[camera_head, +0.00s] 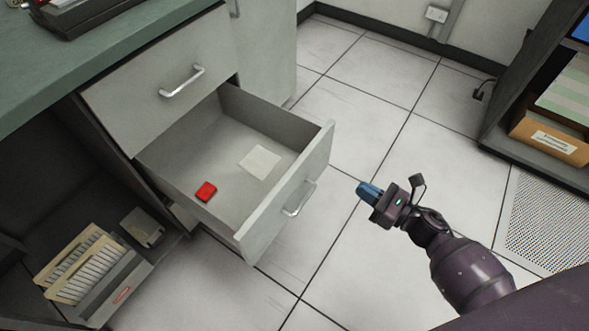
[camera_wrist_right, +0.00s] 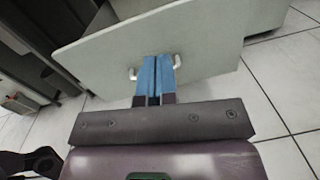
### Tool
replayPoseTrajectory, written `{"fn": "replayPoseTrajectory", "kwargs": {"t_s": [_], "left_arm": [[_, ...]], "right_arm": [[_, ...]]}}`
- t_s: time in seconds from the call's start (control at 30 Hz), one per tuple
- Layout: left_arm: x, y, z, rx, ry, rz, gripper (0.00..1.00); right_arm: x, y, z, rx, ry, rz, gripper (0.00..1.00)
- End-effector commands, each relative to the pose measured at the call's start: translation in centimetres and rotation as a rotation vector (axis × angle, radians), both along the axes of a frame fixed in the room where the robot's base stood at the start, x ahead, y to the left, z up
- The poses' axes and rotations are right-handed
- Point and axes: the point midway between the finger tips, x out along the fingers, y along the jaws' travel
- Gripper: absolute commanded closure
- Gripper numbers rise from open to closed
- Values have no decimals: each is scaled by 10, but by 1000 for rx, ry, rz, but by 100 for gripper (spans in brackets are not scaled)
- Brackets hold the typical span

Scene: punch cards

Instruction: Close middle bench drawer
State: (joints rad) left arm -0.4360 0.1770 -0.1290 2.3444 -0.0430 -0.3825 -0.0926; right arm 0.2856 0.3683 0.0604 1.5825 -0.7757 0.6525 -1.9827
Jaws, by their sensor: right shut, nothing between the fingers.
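The middle bench drawer (camera_head: 283,207) is pulled out from the grey bench, below a shut top drawer (camera_head: 165,85). Inside it lie a red item (camera_head: 206,191) and a pale card or paper (camera_head: 260,162). Its front has a silver bar handle (camera_head: 299,199). My right gripper (camera_head: 364,191) is shut and empty, to the right of the drawer front and apart from it in the head view. In the right wrist view, the blue fingertips (camera_wrist_right: 155,62) point at the drawer front (camera_wrist_right: 205,45), and the handle's ends show on both sides of them. My left gripper is out of view.
A tray of cards (camera_head: 85,270) sits low at the left under the green bench top (camera_head: 110,40). A dark shelf with an orange box (camera_head: 550,138) stands at the right. The tiled floor (camera_head: 370,115) between is clear.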

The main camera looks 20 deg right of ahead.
Motion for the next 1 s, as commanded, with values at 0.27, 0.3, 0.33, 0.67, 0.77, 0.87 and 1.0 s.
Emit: {"fn": "replayPoseTrajectory", "kwargs": {"t_s": [0.27,0.3,0.33,0.67,0.77,0.87,1.0], "left_arm": [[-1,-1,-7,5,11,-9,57],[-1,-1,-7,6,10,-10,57],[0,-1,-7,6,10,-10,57],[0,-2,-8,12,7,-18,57],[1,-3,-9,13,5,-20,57],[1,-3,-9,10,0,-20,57],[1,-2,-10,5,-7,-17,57]], "right_arm": [[10,7,-16,-113,-75,55,100],[13,9,-15,-113,-75,54,100],[16,11,-15,-112,-76,54,100],[59,45,-16,-108,-72,53,100],[73,56,-16,-108,-71,53,100],[86,66,-16,-108,-71,52,100],[101,78,-17,-108,-69,52,100]]}}
